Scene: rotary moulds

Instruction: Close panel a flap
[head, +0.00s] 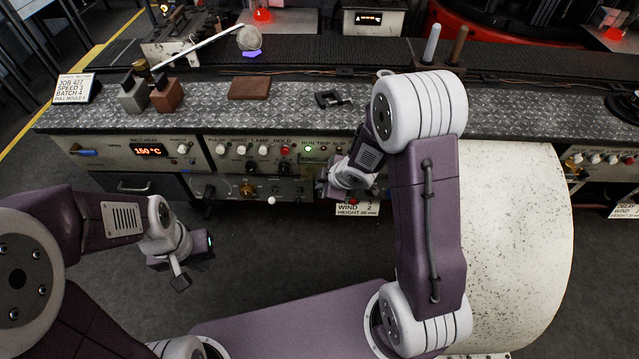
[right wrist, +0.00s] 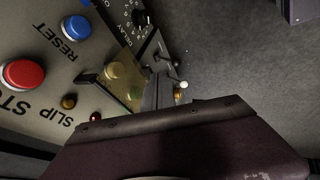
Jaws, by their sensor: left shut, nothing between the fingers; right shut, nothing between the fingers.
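In the right wrist view, an amber see-through flap (right wrist: 133,97) is on the control panel (right wrist: 35,105), with a yellowish round part showing through it. I take it to be the panel a flap, but cannot tell how far open it is. My right gripper (right wrist: 158,88) is shut and empty, close beside the flap; I cannot tell whether it touches. In the head view my right gripper (head: 323,187) is in front of the panel's right end, and my arm hides part of the panel there. My left gripper (head: 181,281) is shut and empty, over the floor, away from the panel.
A red button (right wrist: 22,74) and a blue reset button (right wrist: 75,26) stand out near the flap. A white-tipped lever (head: 271,199) projects below the panel. The bench top (head: 290,100) above holds a brown wallet-like block (head: 249,88). A large pale drum (head: 515,230) stands right of my arm.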

